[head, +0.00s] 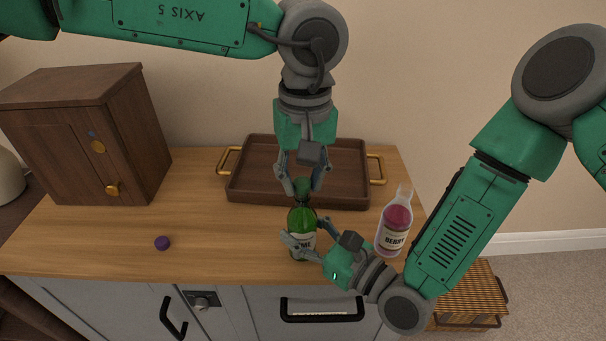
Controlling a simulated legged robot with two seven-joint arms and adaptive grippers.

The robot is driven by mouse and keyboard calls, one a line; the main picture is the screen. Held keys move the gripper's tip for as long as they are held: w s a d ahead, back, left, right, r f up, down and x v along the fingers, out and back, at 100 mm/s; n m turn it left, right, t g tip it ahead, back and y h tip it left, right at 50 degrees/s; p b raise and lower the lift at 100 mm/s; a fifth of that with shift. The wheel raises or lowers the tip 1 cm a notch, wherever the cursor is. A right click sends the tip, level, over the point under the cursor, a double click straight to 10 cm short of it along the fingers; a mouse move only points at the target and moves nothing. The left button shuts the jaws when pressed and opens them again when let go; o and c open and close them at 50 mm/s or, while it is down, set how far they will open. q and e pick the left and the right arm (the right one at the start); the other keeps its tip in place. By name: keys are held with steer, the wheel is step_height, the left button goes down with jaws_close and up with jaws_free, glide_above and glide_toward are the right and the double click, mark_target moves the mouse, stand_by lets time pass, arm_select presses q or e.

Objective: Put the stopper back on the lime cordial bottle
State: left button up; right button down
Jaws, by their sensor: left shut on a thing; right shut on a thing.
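The green lime cordial bottle (302,219) stands upright near the front middle of the counter, its label partly covered. My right gripper (305,247) is shut around the bottle's lower body from the front right. My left gripper (304,187) comes down from above and is shut on the green stopper (303,186) at the top of the bottle. The stopper is directly over the neck; I cannot tell whether it is seated or just above it. The fingers hide part of the neck.
A brown tray (255,190) with brass handles lies behind the bottle. A berry bottle (394,225) without a visible stopper stands to the right. A purple stopper (162,243) lies on the left of the counter (200,205), near a wooden cabinet (80,130).

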arm_select(q)
steer(key=o, duration=0.8)
steer(key=shift+o, duration=0.2)
step_height(320, 180, up, 12)
steer(key=shift+d, duration=0.15)
steer(key=shift+w+f, duration=0.1)
arm_select(e)
steer(key=c, duration=0.8)
jaws_free()
steer(key=shift+o, duration=0.2)
